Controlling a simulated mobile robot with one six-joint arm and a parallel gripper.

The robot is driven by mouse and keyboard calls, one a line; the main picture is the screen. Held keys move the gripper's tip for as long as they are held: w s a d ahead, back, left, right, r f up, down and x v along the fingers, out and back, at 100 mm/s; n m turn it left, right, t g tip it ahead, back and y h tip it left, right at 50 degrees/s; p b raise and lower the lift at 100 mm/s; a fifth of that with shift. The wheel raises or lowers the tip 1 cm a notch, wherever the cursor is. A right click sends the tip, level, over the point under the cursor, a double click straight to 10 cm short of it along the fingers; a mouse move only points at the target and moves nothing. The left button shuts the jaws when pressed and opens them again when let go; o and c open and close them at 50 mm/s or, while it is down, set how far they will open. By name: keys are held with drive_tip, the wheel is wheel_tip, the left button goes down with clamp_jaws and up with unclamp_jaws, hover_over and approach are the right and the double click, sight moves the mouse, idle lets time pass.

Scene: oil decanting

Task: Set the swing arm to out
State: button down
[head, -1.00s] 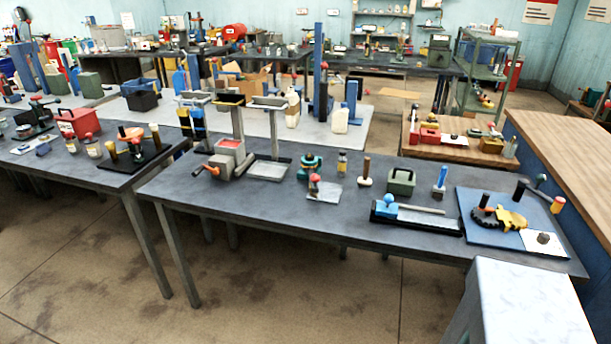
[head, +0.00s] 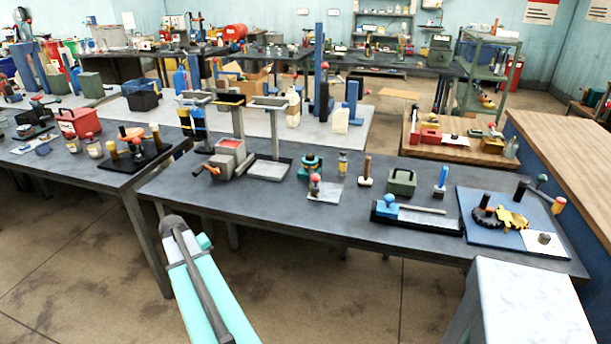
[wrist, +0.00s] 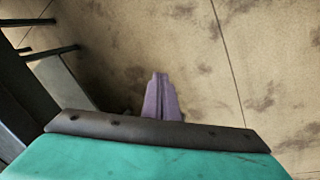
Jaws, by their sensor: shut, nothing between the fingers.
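No part is clearly recognisable as the swing arm. Another is the black tray (head: 415,222) with a blue block and a grey bar (head: 422,209). Which one it is, and its setting, I cannot tell. My gripper (wrist: 158,78) shows in the wrist view as purple fingers, shut and empty, above bare floor. It is away from the fixtures. In the head view only my teal arm shows.
The grey table (head: 345,222) also holds a red-topped grey machine (head: 230,158), a green box (head: 402,182) and several small tools. A pale block (head: 530,300) stands at the front right. Dark bars (wrist: 35,52) show at left in the wrist view. Floor before the table is open.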

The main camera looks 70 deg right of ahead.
drive_tip(key=s+d+r+m+h, duration=0.1)
drive_tip(key=s+d+r, duration=0.5)
drive_tip(key=d+r, duration=0.3)
drive_tip(key=s+d+r+m+h, duration=0.1)
drive_tip(key=s+d+r+m, duration=0.1)
drive_tip(key=s+d+r, duration=0.4)
drive_tip(key=s+d+r+m+h, duration=0.2)
drive_tip(key=s+d+r, duration=0.4)
drive_tip(key=d+r, duration=0.7)
wheel_tip(320, 180, up, 4)
drive_tip(key=shift+f+g, duration=0.2)
drive_tip(key=shift+g, duration=0.1)
drive_tip(key=shift+s+d+f, duration=0.1)
drive_tip(key=shift+s+f, duration=0.05)
drive_tip(key=s+d+f+p, duration=0.4)
drive_tip(key=d+f, duration=0.3)
drive_tip(key=f, duration=0.2)
drive_tip(key=shift+s+d, duration=0.2)
drive_tip(key=shift+d, duration=0.1)
